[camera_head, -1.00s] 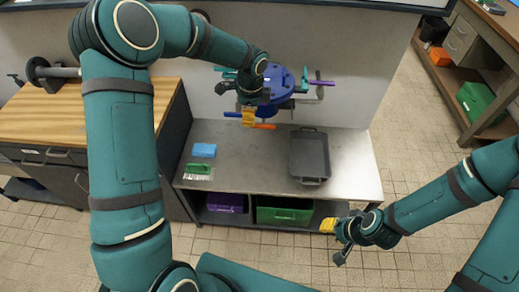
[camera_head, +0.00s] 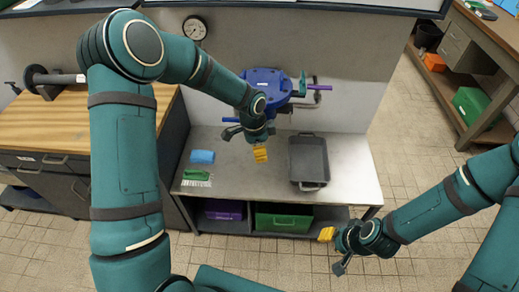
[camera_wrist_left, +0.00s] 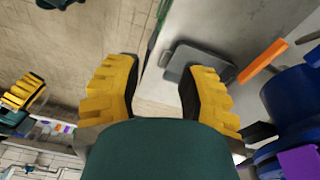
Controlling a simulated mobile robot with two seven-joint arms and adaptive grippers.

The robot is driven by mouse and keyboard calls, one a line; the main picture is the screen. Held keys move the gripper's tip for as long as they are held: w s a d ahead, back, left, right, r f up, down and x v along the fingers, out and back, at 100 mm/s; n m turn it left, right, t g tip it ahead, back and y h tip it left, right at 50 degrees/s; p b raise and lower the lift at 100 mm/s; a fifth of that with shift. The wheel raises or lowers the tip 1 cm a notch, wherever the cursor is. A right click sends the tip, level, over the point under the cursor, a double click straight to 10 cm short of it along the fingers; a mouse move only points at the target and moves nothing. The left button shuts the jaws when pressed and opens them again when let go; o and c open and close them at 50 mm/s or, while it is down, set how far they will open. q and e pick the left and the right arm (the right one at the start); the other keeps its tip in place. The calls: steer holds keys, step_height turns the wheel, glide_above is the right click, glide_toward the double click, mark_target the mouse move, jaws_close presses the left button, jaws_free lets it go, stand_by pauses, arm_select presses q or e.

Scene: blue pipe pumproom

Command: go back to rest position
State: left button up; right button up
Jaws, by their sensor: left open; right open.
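My left gripper (camera_head: 245,142) is open and empty above the steel bench, in front of the blue valve body (camera_head: 262,88). In the left wrist view its two yellow fingers (camera_wrist_left: 158,95) stand apart with nothing between them. The blue valve body (camera_wrist_left: 290,105) shows at the right of that view, near my left gripper; I cannot tell the exact gap. My right gripper (camera_head: 333,251) is open and empty over the floor, in front of the bench's right end. Part of the blue valve body is hidden behind my left arm.
The steel bench (camera_head: 235,170) bears a dark grey tray (camera_head: 309,160), a blue sponge (camera_head: 202,156) and a green brush (camera_head: 196,175). Purple (camera_head: 224,210) and green (camera_head: 284,218) bins sit below. A wooden-topped cabinet (camera_head: 60,125) stands left. Tiled floor (camera_head: 415,150) is free at right.

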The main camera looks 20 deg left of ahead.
arm_select(q)
steer(key=s+d+f+n+t+h+b, duration=0.1)
steer(key=s+d+f+n+b, duration=0.1)
steer(key=s+f+n, duration=0.5)
steer(key=s+d+f+n+h+b, duration=0.1)
steer(key=s+d+f+n, duration=0.3)
steer(key=s+f+n, duration=0.4)
steer(key=s+b, duration=0.1)
steer(key=s, duration=0.2)
steer(key=shift+s+d+t, duration=0.25)
steer(key=shift+d+t, duration=0.1)
steer(key=shift+t, duration=0.05)
